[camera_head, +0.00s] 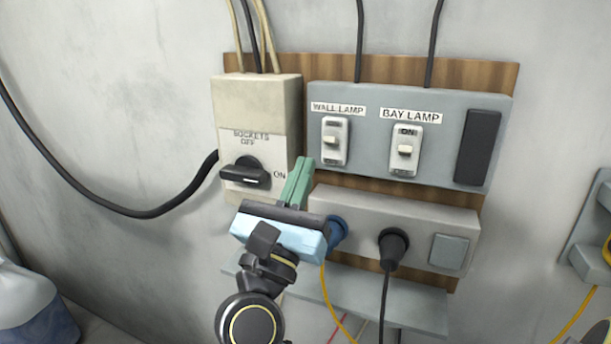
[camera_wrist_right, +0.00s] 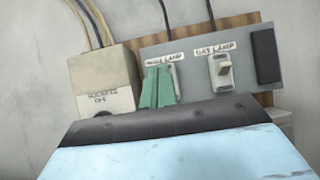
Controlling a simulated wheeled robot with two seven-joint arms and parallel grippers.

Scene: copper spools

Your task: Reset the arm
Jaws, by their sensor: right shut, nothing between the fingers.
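My right gripper (camera_head: 301,180) has green fingers and a light blue body, and it comes up from the bottom of the head view. Its fingers are shut with nothing between them. They point at the wall panel, just right of the beige sockets switch box (camera_head: 265,108) and below the wall lamp switch (camera_head: 334,141). In the right wrist view the green fingers (camera_wrist_right: 157,88) overlap the lower part of the wall lamp switch. I cannot tell whether they touch the panel. My left gripper is not in view.
The black rotary knob (camera_head: 246,173) sits close left of my fingers. The bay lamp switch (camera_head: 404,149) is to the right. A blue plug (camera_head: 338,233) and a black plug (camera_head: 393,246) are in the lower socket strip (camera_head: 440,213). A black cable (camera_head: 130,211) hangs at left.

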